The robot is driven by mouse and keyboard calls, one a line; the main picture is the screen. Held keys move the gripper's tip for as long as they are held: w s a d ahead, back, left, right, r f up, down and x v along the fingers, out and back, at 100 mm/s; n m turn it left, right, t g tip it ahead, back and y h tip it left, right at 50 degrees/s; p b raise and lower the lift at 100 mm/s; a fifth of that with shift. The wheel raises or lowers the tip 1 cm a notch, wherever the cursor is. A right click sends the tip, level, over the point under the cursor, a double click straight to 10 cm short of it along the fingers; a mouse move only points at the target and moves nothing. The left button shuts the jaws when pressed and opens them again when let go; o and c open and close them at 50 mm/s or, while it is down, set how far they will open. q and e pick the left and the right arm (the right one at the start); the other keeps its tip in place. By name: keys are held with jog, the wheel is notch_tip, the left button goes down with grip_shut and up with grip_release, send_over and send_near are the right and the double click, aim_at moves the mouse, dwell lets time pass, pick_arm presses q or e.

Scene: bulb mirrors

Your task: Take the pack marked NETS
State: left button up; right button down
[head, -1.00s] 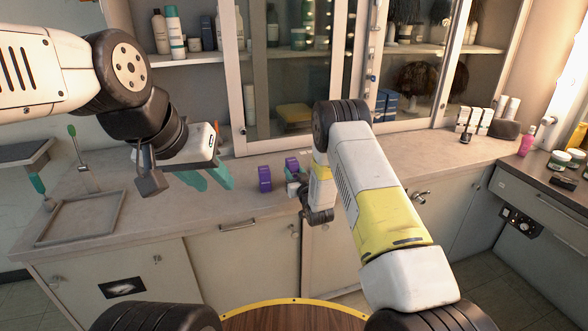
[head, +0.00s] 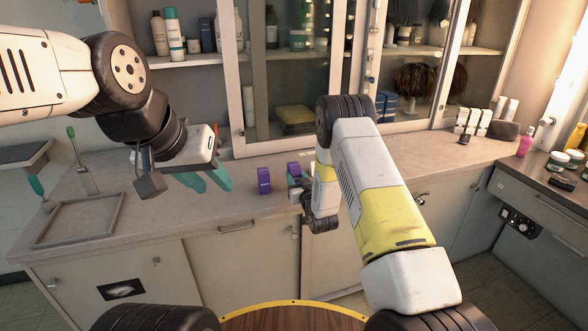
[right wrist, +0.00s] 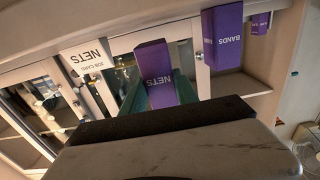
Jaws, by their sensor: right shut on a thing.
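The purple pack marked NETS (right wrist: 153,62) is between the teal fingers of my right gripper (right wrist: 162,92) in the right wrist view, its lettering upside down there. My right gripper is shut on it. In the head view this pack (head: 293,169) shows at the counter's front part, partly covered by the gripper; whether it touches the counter is unclear. A similar purple pack marked BANDS (right wrist: 223,38) stands beside it, to its left in the head view (head: 264,181). My left gripper (head: 216,188) is open and empty above the counter, left of the packs.
A white card reading NETS (right wrist: 88,58) shows in the right wrist view. A flat frame (head: 80,220) lies on the counter (head: 170,215) at left. Cabinets with glass doors (head: 290,75) rise behind. White boxes (head: 472,122) stand at right. The counter between is mostly clear.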

jog(key=v, duration=1.3)
jog(key=shift+s, duration=0.3)
dwell(0.3)
jog(key=shift+d, duration=0.1)
